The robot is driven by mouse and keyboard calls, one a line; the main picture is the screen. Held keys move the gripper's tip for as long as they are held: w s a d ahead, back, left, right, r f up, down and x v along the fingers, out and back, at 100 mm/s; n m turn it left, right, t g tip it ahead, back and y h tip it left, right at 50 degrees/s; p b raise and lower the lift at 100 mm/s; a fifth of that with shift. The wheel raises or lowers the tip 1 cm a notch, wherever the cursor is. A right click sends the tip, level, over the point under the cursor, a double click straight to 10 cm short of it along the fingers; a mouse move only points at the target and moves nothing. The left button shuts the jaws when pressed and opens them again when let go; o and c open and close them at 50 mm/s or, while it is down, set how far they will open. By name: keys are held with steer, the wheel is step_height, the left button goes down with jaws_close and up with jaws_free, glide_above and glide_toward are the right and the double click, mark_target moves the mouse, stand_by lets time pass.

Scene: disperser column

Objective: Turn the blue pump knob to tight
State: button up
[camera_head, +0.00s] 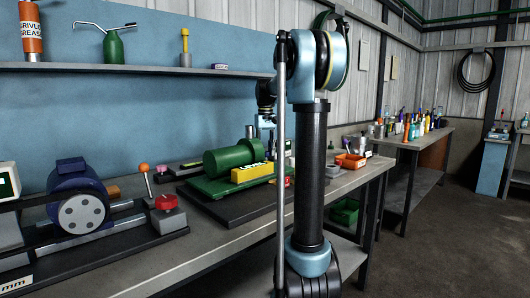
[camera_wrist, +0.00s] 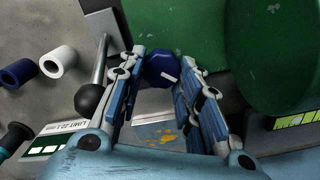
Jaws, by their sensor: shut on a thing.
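The blue knob (camera_wrist: 160,68) shows in the wrist view at the upper middle, next to a green housing. A short white mark runs along its lower right side. My gripper (camera_wrist: 163,63) has its two fingers on either side of the knob and is shut on it. In the head view my arm stands upright in front of the bench and hides most of the gripper; the knob cannot be made out there. The green pump (camera_head: 229,159) lies on the bench left of my arm, with a yellow block (camera_head: 252,172) in front of it.
In the wrist view a lever with a black ball (camera_wrist: 90,98) stands close left of the fingers. A white ring (camera_wrist: 58,61), a blue ring (camera_wrist: 17,73) and a display marked LIMIT (camera_wrist: 42,146) lie further left. A blue motor (camera_head: 77,195) stands on the bench at left.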

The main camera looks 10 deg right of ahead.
steer(key=m, duration=0.5)
steer(key=shift+d+m, duration=0.1)
steer(key=shift+m, duration=2.3)
steer(key=o, duration=1)
steer(key=shift+o, duration=0.2)
step_height(320, 180, up, 12)
steer(key=shift+w+f, duration=0.1)
